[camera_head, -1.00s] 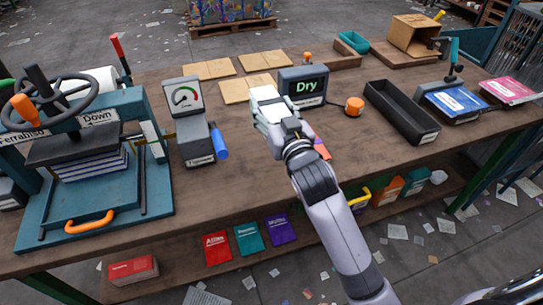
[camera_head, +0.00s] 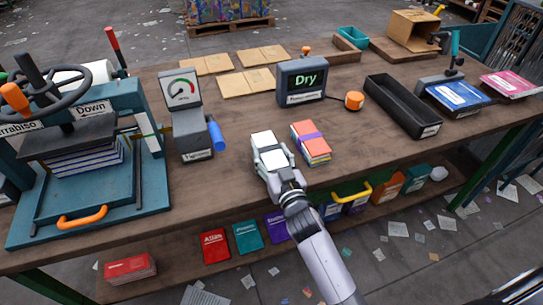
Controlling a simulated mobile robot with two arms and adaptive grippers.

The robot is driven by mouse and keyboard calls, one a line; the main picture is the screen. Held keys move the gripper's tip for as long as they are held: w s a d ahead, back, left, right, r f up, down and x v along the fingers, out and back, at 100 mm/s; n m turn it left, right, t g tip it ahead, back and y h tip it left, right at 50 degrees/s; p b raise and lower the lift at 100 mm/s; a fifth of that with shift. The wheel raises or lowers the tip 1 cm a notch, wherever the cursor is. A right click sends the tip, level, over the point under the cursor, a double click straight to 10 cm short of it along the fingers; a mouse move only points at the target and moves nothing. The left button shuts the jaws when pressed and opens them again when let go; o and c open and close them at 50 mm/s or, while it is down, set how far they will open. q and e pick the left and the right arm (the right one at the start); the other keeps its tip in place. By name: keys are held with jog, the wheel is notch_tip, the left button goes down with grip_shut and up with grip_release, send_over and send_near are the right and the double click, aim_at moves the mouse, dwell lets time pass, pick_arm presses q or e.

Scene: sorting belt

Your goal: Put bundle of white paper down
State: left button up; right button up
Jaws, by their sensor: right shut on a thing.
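My right gripper (camera_head: 274,162) is shut on the bundle of white paper (camera_head: 264,139), low over the wooden bench (camera_head: 360,160) near its front edge. The gripper's fingers hide part of the bundle. I cannot tell whether the bundle touches the bench top. An orange and red bundle with a purple band (camera_head: 310,142) lies just to the right of the white bundle. My left gripper is not in view.
A display reading "Dry" (camera_head: 302,81) stands behind, with an orange knob (camera_head: 354,101) beside it. A gauge device (camera_head: 183,115) stands left, near a teal press (camera_head: 80,160). A long black tray (camera_head: 400,106) is right. The bench between the orange bundle and tray is clear.

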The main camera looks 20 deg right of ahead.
jog(key=shift+f, duration=0.1)
jog(key=o, duration=1.4)
